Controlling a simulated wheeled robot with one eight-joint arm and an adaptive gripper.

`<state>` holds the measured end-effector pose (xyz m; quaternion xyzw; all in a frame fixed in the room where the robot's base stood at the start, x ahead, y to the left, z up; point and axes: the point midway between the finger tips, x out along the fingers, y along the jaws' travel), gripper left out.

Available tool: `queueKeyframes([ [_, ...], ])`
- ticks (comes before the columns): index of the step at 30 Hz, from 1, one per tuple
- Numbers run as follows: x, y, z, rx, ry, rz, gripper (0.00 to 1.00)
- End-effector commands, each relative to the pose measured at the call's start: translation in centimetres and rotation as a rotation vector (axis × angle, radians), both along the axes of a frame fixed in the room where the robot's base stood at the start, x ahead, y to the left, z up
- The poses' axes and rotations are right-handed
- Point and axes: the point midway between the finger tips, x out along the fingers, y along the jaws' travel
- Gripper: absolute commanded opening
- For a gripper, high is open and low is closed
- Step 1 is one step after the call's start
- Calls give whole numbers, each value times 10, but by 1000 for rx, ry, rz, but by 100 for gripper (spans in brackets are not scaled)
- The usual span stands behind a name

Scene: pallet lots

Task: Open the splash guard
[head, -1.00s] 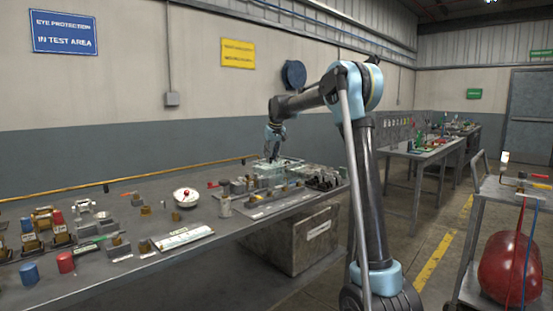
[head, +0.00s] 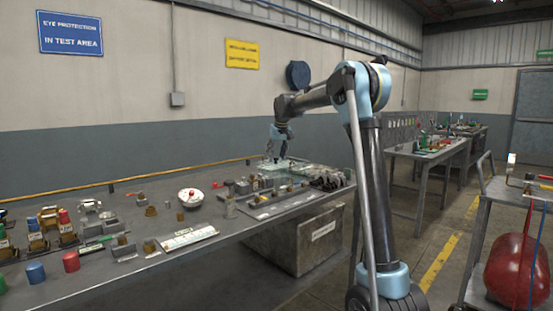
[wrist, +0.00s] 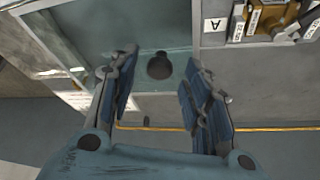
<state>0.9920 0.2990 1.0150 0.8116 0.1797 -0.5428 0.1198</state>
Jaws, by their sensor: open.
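The splash guard (head: 297,167) appears as a clear greenish panel at the far end of the long bench in the head view. In the wrist view it is a teal, see-through pane (wrist: 110,25) with a dark round knob (wrist: 160,67) near its edge. My gripper (wrist: 161,63) is open, with one finger on each side of the knob in the picture. I cannot tell whether the fingers touch it. In the head view my gripper (head: 282,153) points down just above the panel. Details under the panel are unclear.
The bench (head: 120,280) holds several small fittings, a white bowl-shaped part (head: 191,195) and coloured cylinders. A bin (head: 310,240) stands under it. A yellow rail (head: 60,195) runs along the wall. A cart with a red tank (head: 515,270) stands right.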

Motion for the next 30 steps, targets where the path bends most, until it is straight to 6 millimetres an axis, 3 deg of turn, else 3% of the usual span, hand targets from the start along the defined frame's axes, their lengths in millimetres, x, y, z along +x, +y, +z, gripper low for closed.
queueKeyframes([
  [12, -25, -13, 68, 0, 0, 0, 44],
  [18, -34, -17, 93, 1, 0, 0, 44],
  [30, -38, -18, 103, 1, 0, 0, 44],
])
